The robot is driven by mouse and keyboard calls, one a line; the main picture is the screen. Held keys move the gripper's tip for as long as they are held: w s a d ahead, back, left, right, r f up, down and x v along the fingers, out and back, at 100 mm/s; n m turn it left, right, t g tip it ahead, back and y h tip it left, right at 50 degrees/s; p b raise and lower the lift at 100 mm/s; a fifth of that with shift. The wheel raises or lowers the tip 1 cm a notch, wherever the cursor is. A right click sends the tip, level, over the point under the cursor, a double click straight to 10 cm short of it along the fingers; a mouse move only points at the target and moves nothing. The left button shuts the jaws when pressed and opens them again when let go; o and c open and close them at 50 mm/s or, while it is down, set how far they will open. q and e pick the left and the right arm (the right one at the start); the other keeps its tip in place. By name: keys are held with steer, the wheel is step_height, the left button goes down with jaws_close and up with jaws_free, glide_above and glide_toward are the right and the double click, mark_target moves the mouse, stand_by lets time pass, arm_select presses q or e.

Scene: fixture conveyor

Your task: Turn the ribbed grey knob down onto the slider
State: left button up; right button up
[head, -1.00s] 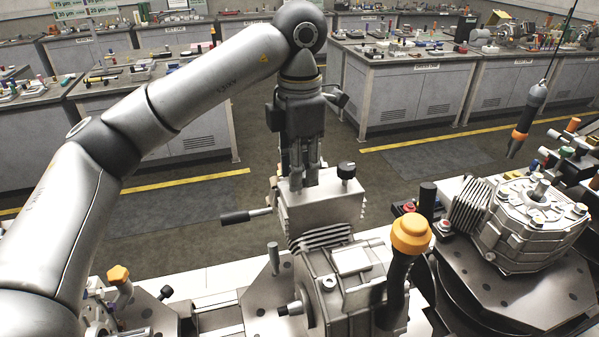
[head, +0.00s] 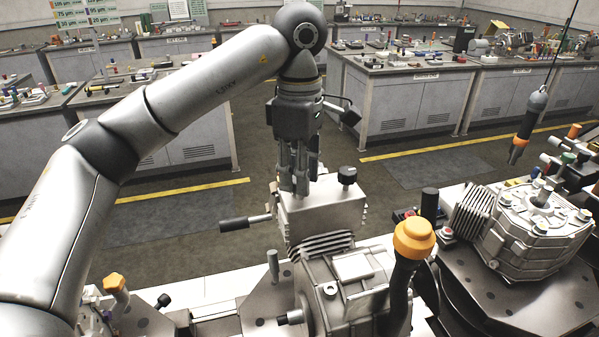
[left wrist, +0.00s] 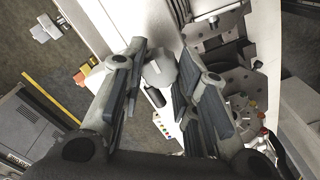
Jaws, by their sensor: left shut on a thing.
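My left gripper (head: 299,190) points down, its fingertips at the back left of the top of a pale metal block (head: 325,212). In the left wrist view its two fingers stand either side of a rounded grey piece (left wrist: 160,67), which looks like the grey knob; its ribs are too small to make out. A short dark cylinder (left wrist: 155,97) shows just below it. The gripper is shut on the knob. In the head view the fingers hide the knob. I cannot clearly tell the slider from the block. My right gripper is not in view.
A black knob (head: 347,175) stands on the block just right of my fingers. A black-handled lever (head: 233,223) sticks out left. An orange-capped post (head: 413,240) stands in front, and a driver (head: 527,122) hangs at the right.

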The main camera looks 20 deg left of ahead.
arm_select(q)
steer(key=shift+r, duration=0.3)
steer(key=o, duration=1.1)
steer(key=shift+f, duration=0.15)
steer(key=shift+c, duration=0.2)
step_height(320, 180, up, 12)
